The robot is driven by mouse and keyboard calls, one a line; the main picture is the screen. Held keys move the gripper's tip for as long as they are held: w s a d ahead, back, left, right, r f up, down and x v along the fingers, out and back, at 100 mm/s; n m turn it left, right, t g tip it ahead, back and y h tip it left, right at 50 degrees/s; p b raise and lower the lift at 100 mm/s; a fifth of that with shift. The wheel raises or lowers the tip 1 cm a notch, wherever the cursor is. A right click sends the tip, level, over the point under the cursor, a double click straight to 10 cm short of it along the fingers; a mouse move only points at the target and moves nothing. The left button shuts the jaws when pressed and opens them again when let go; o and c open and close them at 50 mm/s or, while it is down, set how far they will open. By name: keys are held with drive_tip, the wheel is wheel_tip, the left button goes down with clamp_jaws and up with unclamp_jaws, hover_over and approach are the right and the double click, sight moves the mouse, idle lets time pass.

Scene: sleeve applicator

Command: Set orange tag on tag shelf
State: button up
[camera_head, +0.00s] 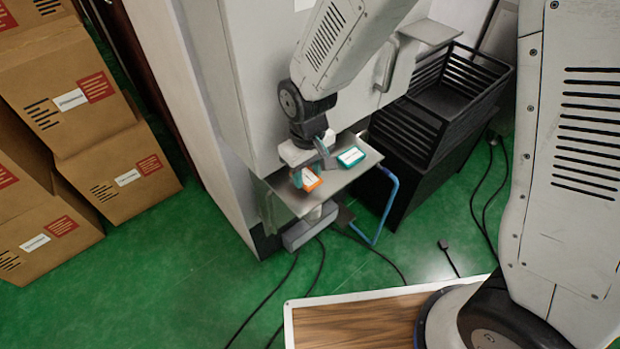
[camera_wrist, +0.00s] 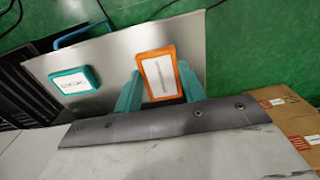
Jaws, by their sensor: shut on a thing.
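The orange tag (camera_head: 308,180) with a white label is at the left part of the grey metal tag shelf (camera_head: 298,202) in the head view. In the wrist view the orange tag (camera_wrist: 160,75) sits between the two teal fingers of my gripper (camera_wrist: 160,88), which is shut on it. The tag is over the shelf plate (camera_wrist: 125,45); whether it touches the plate I cannot tell. In the head view my gripper (camera_head: 316,166) partly covers the tag. A teal tag (camera_head: 351,156) lies on the shelf to the right, and it shows left of the orange tag in the wrist view (camera_wrist: 73,80).
The shelf juts from a light grey machine cabinet (camera_head: 235,110). Black crates (camera_head: 450,100) stand to its right, with a blue pipe (camera_head: 388,205) between. Cardboard boxes (camera_head: 75,90) are stacked at the left. Black cables cross the green floor.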

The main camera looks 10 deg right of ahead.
sight(308, 178)
drive_tip(key=shift+s+f, duration=0.1)
drive_tip(key=shift+f, duration=1.25)
drive_tip(key=shift+f, duration=0.15)
drive_tip(key=o, duration=1.1)
drive_tip(key=shift+c, duration=0.2)
wheel_tip(308, 178, up, 12)
drive_tip(key=shift+r, duration=0.2)
